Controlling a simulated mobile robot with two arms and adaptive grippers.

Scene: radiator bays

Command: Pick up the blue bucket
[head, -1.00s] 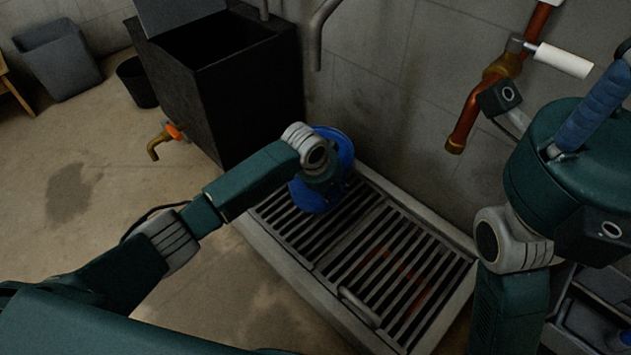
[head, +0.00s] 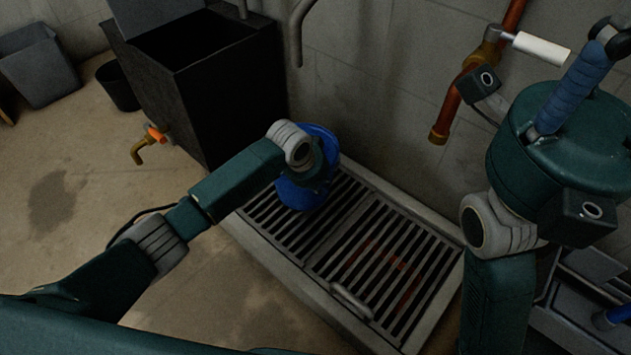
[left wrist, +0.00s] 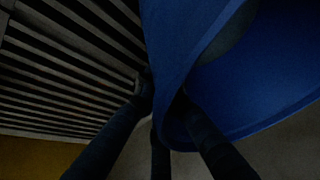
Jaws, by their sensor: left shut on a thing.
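The blue bucket (head: 325,143) is at the left, wall-side end of the metal floor grate (head: 385,240). My left forearm and wrist cover much of it in the head view. My left gripper (left wrist: 165,92) is shut on the bucket's edge. In the left wrist view the bucket (left wrist: 255,90) fills the upper right, with the fingers at its lower edge and the grate slats (left wrist: 65,75) at left. I cannot tell whether the bucket touches the grate.
A black open tank (head: 205,75) with a brass tap (head: 145,147) stands left of the bucket. A copper pipe (head: 447,118) runs down the wall. A grey bin (head: 40,68) and a dark pail (head: 117,88) are far left. The floor at left is clear.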

